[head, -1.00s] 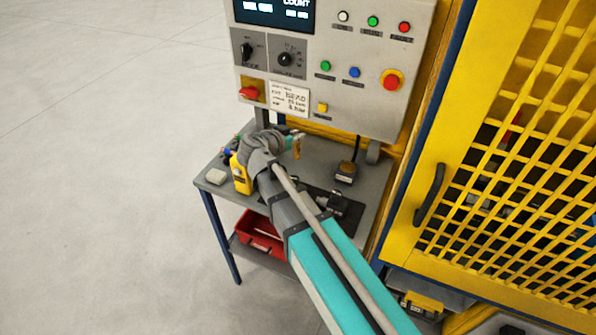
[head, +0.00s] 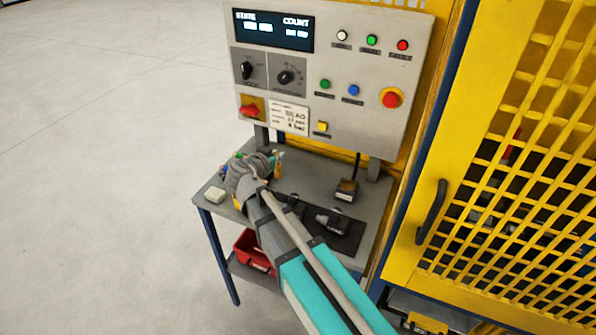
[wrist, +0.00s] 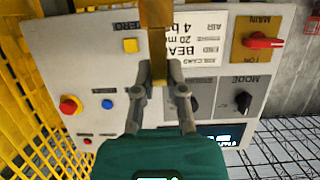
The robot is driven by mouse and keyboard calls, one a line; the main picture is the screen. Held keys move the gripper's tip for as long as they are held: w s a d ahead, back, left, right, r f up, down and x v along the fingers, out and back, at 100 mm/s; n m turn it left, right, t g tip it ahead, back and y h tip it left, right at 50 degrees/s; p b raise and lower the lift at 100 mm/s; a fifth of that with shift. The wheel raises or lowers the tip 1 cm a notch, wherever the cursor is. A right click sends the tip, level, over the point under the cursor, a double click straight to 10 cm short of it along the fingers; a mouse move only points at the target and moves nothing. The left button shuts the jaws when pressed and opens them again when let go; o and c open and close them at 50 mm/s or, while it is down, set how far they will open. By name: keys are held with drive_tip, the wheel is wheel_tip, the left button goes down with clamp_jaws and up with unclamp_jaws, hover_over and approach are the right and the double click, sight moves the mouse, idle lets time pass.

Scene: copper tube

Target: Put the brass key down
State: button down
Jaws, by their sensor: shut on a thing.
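The brass key (wrist: 155,38) is a flat, brass-coloured piece held between the fingertips of my gripper (wrist: 161,75) in the wrist view. Its upper end runs out of the top of that picture. In the head view the key (head: 278,167) shows as a small brass strip beside my gripper (head: 268,165), over the back left part of the grey bench (head: 312,178). My gripper is shut on it. I cannot tell whether the key touches the bench. My wrist hides part of the bench's left side.
A control panel (head: 330,75) with knobs and buttons stands behind the bench. A white block (head: 215,196), a black device with a brass top (head: 346,190) and a dark tool (head: 332,222) on a black mat (head: 352,238) occupy the bench. A yellow mesh guard (head: 500,200) stands right.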

drive_tip(key=w+d+f+b, duration=0.4)
drive_tip(key=w+f+b, duration=0.3)
drive_tip(key=w, duration=0.3)
drive_tip(key=shift+d+f+b, duration=0.4)
drive_tip(key=shift+f, duration=0.25)
drive_tip(key=shift+w, duration=0.1)
drive_tip(key=shift+w+d+f+b, duration=0.1)
drive_tip(key=shift+w+f+b, duration=0.1)
drive_tip(key=shift+f+b, duration=0.8)
drive_tip(key=shift+w+d+f+b, duration=0.1)
drive_tip(key=shift+w+f+b, duration=0.05)
drive_tip(key=shift+f+b, duration=0.85)
drive_tip(key=shift+f, duration=0.15)
drive_tip(key=c, duration=0.7)
unclamp_jaws()
